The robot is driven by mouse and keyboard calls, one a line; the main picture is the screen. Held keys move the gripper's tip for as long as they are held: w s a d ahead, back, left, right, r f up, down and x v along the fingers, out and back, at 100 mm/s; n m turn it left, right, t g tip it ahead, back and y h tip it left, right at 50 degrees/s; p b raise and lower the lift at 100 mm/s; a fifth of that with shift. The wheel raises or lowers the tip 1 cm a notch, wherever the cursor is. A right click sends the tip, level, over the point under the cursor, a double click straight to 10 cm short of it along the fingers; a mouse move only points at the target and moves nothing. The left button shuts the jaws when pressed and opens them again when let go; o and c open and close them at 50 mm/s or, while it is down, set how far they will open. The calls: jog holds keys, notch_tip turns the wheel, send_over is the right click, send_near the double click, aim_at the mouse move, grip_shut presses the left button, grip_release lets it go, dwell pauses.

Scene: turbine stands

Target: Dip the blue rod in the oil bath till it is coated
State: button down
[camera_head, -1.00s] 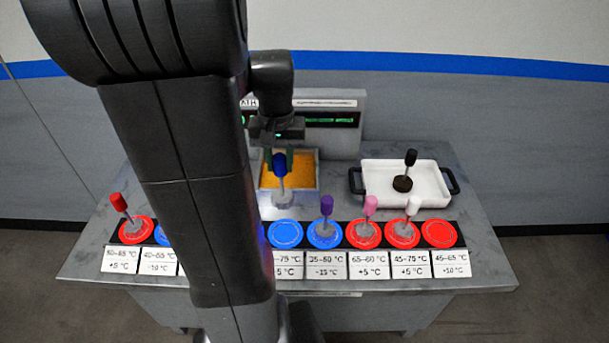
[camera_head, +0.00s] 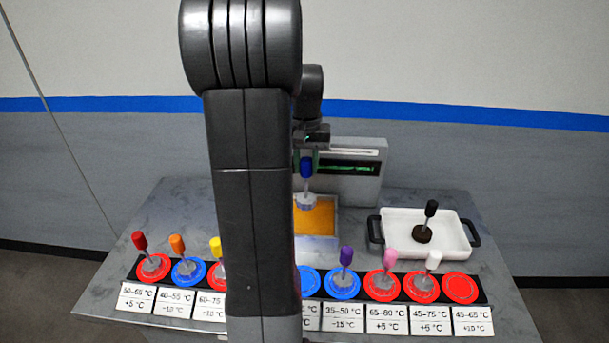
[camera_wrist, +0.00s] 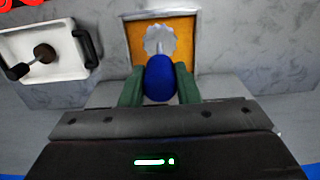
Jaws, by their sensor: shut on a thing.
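The blue rod (camera_head: 306,170) has a blue handle and a grey metal foot, which looks clean and uncoated. My gripper (camera_wrist: 160,88) is shut on its blue handle, seen between the green fingers in the wrist view. The rod hangs roughly upright, its grey foot (camera_wrist: 160,41) over the orange oil bath (camera_head: 316,221). In the head view the foot appears above the oil near the back of the bath. The bath also shows in the wrist view (camera_wrist: 186,48). My arm hides part of the bath's left side.
A white tray (camera_head: 455,240) with black handles stands right, holding a dark-coated rod (camera_head: 424,232). A front row of red and blue discs carries several coloured rods; a blue disc (camera_head: 310,281) and a red disc (camera_head: 460,287) are empty. A grey display box (camera_head: 357,172) stands behind the bath.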

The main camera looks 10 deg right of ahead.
jog(key=w+d+p, duration=0.1)
jog(key=w+d, duration=0.1)
jog(key=w, duration=0.5)
notch_tip(320, 180, down, 8)
jog(key=b, duration=0.4)
jog(key=shift+s+f, duration=0.25)
jog(key=shift+s, duration=0.1)
notch_tip(320, 180, down, 8)
jog(key=b, duration=0.5)
jog(key=shift+r, duration=0.2)
dwell(0.4)
notch_tip(320, 180, up, 16)
jog(key=p, duration=1.2)
